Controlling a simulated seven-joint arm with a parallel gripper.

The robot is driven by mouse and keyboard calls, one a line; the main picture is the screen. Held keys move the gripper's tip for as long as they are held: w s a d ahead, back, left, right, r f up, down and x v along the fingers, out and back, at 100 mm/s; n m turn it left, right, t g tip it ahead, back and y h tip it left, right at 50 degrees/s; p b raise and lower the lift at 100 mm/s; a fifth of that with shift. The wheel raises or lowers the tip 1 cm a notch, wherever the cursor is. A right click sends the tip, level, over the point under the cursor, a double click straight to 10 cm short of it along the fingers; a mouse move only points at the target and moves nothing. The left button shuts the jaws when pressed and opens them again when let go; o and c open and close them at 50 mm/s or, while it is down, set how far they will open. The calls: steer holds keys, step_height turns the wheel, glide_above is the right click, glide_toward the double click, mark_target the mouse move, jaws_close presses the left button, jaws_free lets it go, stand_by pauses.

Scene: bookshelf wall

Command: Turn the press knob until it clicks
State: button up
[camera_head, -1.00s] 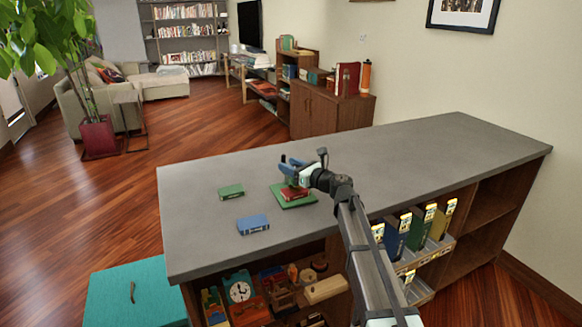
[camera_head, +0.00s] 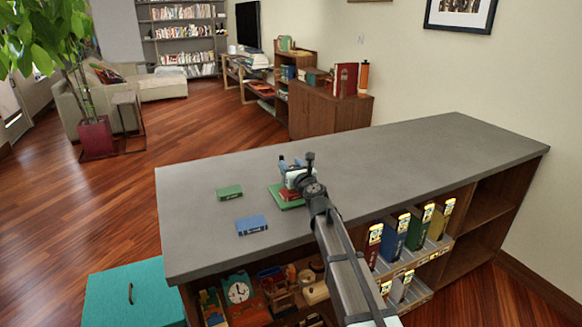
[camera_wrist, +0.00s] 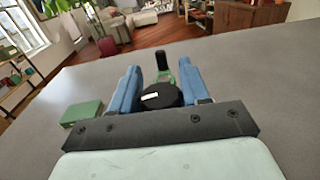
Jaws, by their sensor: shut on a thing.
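The press stands on the grey counter; its green base (camera_head: 277,192) shows in the head view with a red book (camera_head: 288,195) on it, partly behind my arm. In the wrist view the round black press knob (camera_wrist: 160,97) sits between the two blue fingers of my gripper (camera_wrist: 159,76), which are shut on it. A green upright part of the press with a black top (camera_wrist: 162,60) shows just beyond. In the head view my gripper (camera_head: 291,166) is over the press and the knob is hidden.
A green book (camera_head: 229,192) and a blue book (camera_head: 251,224) lie on the counter (camera_head: 400,165) left of the press. The counter's right side is clear. Upright books (camera_head: 392,236) stand on the shelf below.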

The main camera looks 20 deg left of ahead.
steer(key=shift+m+t+h, duration=0.3)
steer(key=shift+h, duration=0.1)
stand_by(0.4)
steer(key=o, duration=1)
steer(key=shift+d, duration=0.15)
steer(key=v, duration=1.3)
steer(key=shift+s+d, duration=0.2)
steer(key=shift+s, duration=0.05)
